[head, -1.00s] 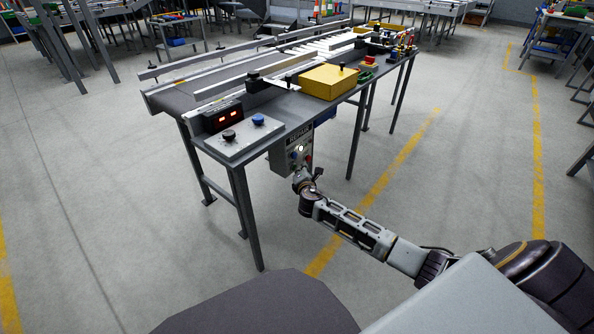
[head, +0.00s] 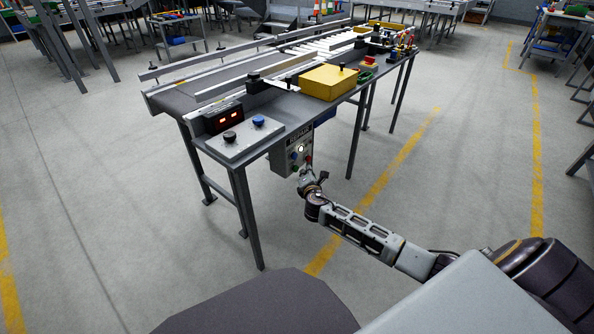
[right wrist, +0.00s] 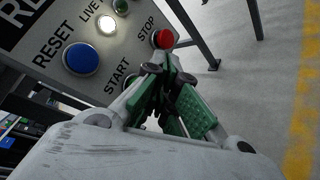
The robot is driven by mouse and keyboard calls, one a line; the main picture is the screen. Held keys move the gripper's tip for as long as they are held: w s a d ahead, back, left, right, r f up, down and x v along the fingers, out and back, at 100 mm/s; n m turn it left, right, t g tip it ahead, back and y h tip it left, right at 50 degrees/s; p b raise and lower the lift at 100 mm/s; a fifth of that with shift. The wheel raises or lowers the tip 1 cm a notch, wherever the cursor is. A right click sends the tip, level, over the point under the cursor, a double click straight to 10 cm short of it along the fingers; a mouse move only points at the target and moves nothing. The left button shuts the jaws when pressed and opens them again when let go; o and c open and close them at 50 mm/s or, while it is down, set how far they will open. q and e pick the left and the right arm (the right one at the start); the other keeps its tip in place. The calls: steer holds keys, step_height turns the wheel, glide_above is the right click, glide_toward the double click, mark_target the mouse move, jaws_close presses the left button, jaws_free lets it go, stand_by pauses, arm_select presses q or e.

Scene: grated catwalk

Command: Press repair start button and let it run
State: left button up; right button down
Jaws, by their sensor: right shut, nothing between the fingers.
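The grey repair panel (head: 279,161) hangs under the front edge of the conveyor table. In the right wrist view its blue RESET button (right wrist: 80,57), lit white LIVE lamp (right wrist: 107,25) and red STOP button (right wrist: 164,39) show. The START label (right wrist: 117,78) is readable. Its button is mostly or wholly hidden behind my fingers. My right gripper (right wrist: 157,75) is shut and empty, its tips at the START area just below STOP; I cannot tell whether they touch. In the head view the right gripper (head: 304,174) is at the panel's lower part. My left gripper is not in view.
The conveyor table (head: 285,107) carries a red-lit display (head: 228,119), a plate with black and blue knobs (head: 240,138) and a yellow box (head: 329,82). Table legs stand left and right of the panel. The floor in front is open.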

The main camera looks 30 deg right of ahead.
steer(key=shift+s+d, duration=0.1)
steer(key=s, duration=0.1)
steer(key=s+d+p, duration=0.1)
steer(key=s, duration=0.1)
steer(key=s+p, duration=0.1)
steer(key=shift+s+d, duration=0.2)
steer(key=shift+d, duration=0.2)
stand_by(0.4)
steer(key=shift+a, duration=0.1)
stand_by(0.6)
